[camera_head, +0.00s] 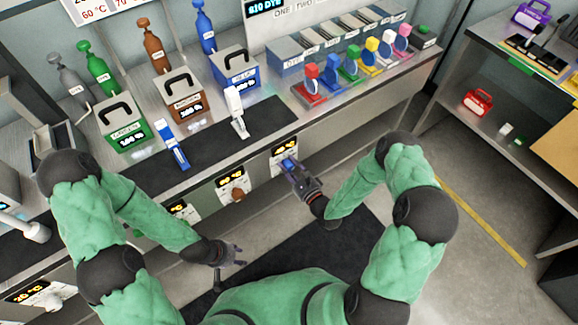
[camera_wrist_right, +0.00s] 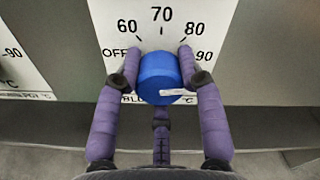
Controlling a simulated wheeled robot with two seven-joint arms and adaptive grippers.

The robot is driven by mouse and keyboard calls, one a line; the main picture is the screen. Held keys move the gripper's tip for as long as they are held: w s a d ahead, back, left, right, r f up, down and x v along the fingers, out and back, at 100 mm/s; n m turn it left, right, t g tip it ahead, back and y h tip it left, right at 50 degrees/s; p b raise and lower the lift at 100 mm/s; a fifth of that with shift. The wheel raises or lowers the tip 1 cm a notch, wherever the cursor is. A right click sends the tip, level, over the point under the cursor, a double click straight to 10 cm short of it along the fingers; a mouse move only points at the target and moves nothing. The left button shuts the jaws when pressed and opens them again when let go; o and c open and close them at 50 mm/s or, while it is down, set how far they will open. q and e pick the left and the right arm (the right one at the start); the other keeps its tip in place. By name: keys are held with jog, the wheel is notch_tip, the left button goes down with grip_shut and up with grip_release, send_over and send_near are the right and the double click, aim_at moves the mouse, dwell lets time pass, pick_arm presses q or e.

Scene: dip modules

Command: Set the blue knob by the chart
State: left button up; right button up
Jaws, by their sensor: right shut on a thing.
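The blue knob (camera_wrist_right: 160,76) sits on a white dial plate marked OFF, 60, 70, 80 and 90 (camera_wrist_right: 163,22). A white mark on its face runs toward the right, on the 90 side. My right gripper (camera_wrist_right: 160,68) is shut on the knob, one finger at each side. In the head view the blue knob (camera_head: 289,165) shows at the tip of my right gripper (camera_head: 288,167). The chart (camera_head: 103,9) is cut off at the top; 60 °C and part of 70 show. My left gripper (camera_head: 232,257) hangs empty before the counter, fingers apart.
A brown knob (camera_head: 238,195) and other dials line the counter front to the left. On the counter stand green, brown and blue labelled boxes (camera_head: 235,68), several bottles, a white-handled tool (camera_head: 236,110) and a row of coloured clips (camera_head: 310,85). A shelf (camera_head: 510,100) stands right.

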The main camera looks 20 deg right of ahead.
dwell(0.4)
jog(key=o, duration=1.2)
jog(key=shift+d+f, duration=0.1)
jog(key=shift+c, duration=0.2)
jog(key=v, duration=1.2)
